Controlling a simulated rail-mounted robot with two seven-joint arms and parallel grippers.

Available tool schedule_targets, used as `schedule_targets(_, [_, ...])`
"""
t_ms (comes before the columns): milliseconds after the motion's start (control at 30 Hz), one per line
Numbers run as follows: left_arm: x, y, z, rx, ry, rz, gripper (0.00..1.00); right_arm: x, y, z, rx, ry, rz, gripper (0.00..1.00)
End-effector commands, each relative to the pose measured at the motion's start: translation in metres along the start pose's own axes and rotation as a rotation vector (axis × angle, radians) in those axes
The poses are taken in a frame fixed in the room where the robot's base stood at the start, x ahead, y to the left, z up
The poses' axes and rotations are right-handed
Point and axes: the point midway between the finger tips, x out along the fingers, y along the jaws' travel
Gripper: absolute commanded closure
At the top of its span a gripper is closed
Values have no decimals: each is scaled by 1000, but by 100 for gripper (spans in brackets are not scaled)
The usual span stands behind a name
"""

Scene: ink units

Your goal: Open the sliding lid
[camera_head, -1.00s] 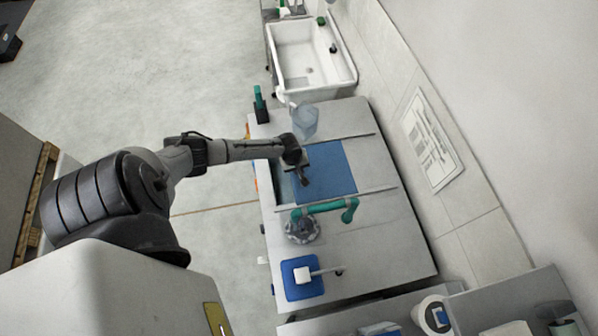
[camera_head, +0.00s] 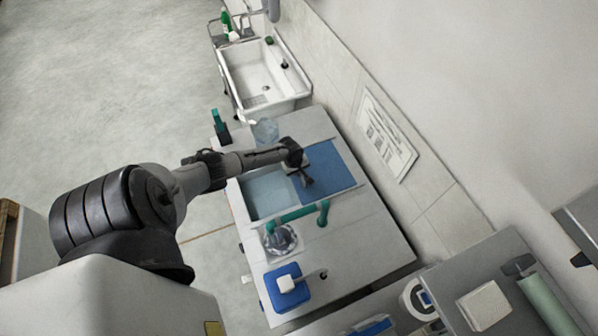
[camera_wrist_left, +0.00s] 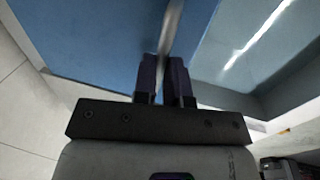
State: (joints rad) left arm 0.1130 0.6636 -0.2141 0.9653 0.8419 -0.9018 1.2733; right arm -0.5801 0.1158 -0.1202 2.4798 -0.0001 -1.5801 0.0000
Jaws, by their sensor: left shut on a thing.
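The blue sliding lid (camera_head: 331,166) lies flat on the grey worktop between two thin rails. To its left, the pale blue inside of a basin (camera_head: 266,194) is open to view. My left gripper (camera_head: 307,181) is at the lid's left edge, beside the opening. In the left wrist view, its two fingers (camera_wrist_left: 164,78) are shut around a thin grey upright strip (camera_wrist_left: 171,35) at the lid's edge. The blue lid (camera_wrist_left: 95,40) is on one side there and the open basin (camera_wrist_left: 245,55) on the other. My right gripper is not in view.
A teal tap-like bar (camera_head: 299,213) stands close to the basin's near side, by a round clear item (camera_head: 281,240). A clear container (camera_head: 265,131) stands beyond the basin. A white sink (camera_head: 262,80) is at the far end.

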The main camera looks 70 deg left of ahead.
Motion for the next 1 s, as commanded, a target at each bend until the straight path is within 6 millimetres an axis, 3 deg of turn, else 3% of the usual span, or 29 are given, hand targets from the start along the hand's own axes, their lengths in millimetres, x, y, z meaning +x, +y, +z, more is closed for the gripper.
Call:
schedule_targets(67, [0, 0, 0, 0, -1, -1, 100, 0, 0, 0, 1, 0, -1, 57])
schedule_targets(100, [0, 0, 0, -1, -1, -1, 86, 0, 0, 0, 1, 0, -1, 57])
schedule_targets(367, [0, 0, 0, 0, -1, -1, 62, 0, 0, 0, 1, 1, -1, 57])
schedule_targets(667, [-4, 0, 0, 0, 0, -1, 62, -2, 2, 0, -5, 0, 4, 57])
schedule_targets(1000, [-54, 0, 0, 3, 1, 0, 62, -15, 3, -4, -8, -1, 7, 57])
